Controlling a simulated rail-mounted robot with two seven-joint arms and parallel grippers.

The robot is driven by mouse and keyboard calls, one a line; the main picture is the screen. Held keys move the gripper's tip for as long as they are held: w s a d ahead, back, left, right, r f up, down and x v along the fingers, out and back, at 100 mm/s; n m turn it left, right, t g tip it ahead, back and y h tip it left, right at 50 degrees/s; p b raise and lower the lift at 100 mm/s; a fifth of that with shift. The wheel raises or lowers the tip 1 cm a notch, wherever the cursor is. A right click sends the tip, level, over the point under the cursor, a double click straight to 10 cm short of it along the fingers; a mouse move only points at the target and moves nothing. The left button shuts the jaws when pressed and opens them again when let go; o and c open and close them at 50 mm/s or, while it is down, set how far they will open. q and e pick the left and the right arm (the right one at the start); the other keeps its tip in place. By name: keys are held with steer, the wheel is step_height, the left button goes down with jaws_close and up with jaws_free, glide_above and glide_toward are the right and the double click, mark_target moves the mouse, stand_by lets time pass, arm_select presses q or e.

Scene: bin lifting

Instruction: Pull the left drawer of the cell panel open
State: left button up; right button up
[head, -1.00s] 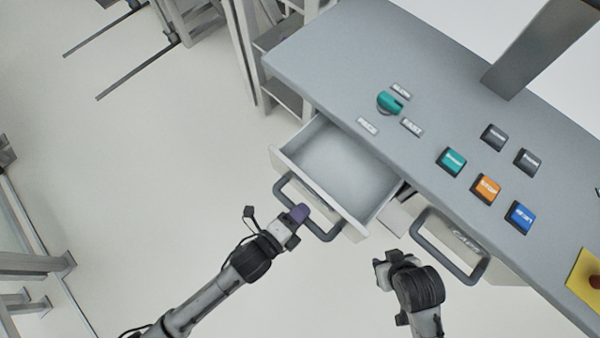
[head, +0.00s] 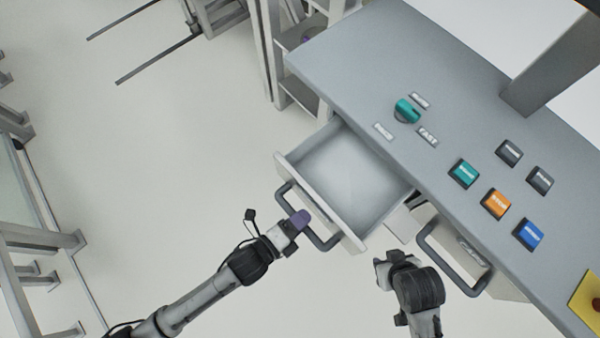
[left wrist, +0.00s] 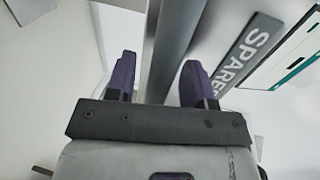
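The left drawer (head: 355,185) of the grey cell panel (head: 350,65) stands well out from the panel, and its empty inside shows. My left gripper (head: 298,220) is at the middle of the left drawer's dark handle (head: 323,243). In the left wrist view, the purple fingers of my left gripper (left wrist: 160,80) stand on either side of the handle bar (left wrist: 180,40), shut on it. A SPARES-type label (left wrist: 247,50) shows beside the bar, partly cut off. My right gripper (head: 385,265) is near the right drawer's handle (head: 447,262), apart from it; its fingers are not clear.
The right drawer (head: 490,270) looks closed. Buttons and a green knob (head: 407,111) sit on the panel top. A shelf rack (head: 300,60) stands behind the panel's left end. The floor (head: 150,170) left of the drawer is clear.

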stand_by(0.5)
arm_select(q)
steer(key=p+v, duration=0.1)
steer(key=v, duration=1.3)
steer(key=shift+d+r, duration=0.1)
